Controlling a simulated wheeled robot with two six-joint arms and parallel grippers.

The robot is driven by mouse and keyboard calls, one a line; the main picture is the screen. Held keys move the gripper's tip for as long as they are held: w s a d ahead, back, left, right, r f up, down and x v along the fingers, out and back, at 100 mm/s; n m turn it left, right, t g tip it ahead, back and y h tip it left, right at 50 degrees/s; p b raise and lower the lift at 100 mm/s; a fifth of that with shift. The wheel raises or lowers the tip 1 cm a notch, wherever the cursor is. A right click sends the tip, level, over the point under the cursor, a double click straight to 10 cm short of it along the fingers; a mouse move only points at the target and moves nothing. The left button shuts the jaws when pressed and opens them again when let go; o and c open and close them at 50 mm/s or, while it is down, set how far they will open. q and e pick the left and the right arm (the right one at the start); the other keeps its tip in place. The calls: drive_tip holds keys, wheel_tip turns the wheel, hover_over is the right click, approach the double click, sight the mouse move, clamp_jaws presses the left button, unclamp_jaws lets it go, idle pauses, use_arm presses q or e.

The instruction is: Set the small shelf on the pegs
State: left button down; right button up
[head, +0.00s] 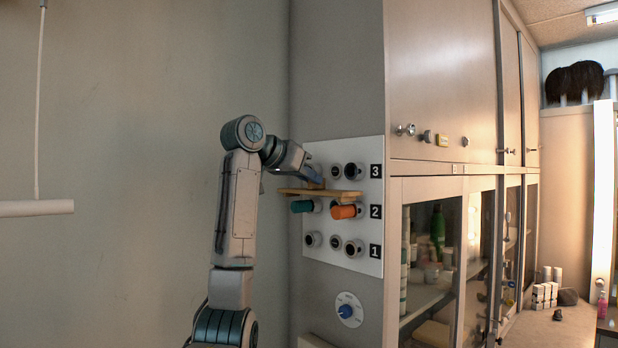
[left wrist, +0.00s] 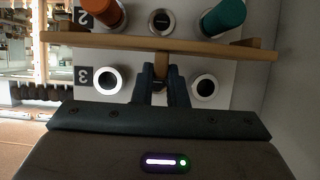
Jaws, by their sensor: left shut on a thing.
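The small wooden shelf (head: 318,192) is level in front of row 2 of the white panel, over a teal peg (head: 302,206) and an orange peg (head: 344,212). Both pegs stick out of sockets in that row. In the left wrist view the shelf (left wrist: 120,41) lies across the picture, with the orange peg (left wrist: 104,14) and the teal peg (left wrist: 224,18) beyond it. My left gripper (head: 317,181) is shut on the shelf's middle upright tab (left wrist: 162,60). I cannot tell whether the shelf touches the pegs. My right gripper is out of view.
The white panel (head: 326,262) has empty sockets in rows 1 and 3, and a blue dial (head: 346,311) is below it. A glass-fronted cabinet (head: 433,185) stands to the right. The wall to the left is clear except for a hanging white bar (head: 36,208).

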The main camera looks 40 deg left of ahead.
use_arm(q)
drive_tip(key=shift+f+b, duration=0.7)
drive_tip(key=shift+f, duration=0.25)
drive_tip(key=c, duration=1.4)
unclamp_jaws()
drive_tip(key=shift+o, duration=0.6)
drive_tip(key=o, duration=0.4)
drive_tip(key=shift+s+r, duration=0.15)
drive_tip(key=shift+s, duration=0.15)
drive_tip(key=shift+v, duration=2.7)
drive_tip(key=shift+s, duration=0.1)
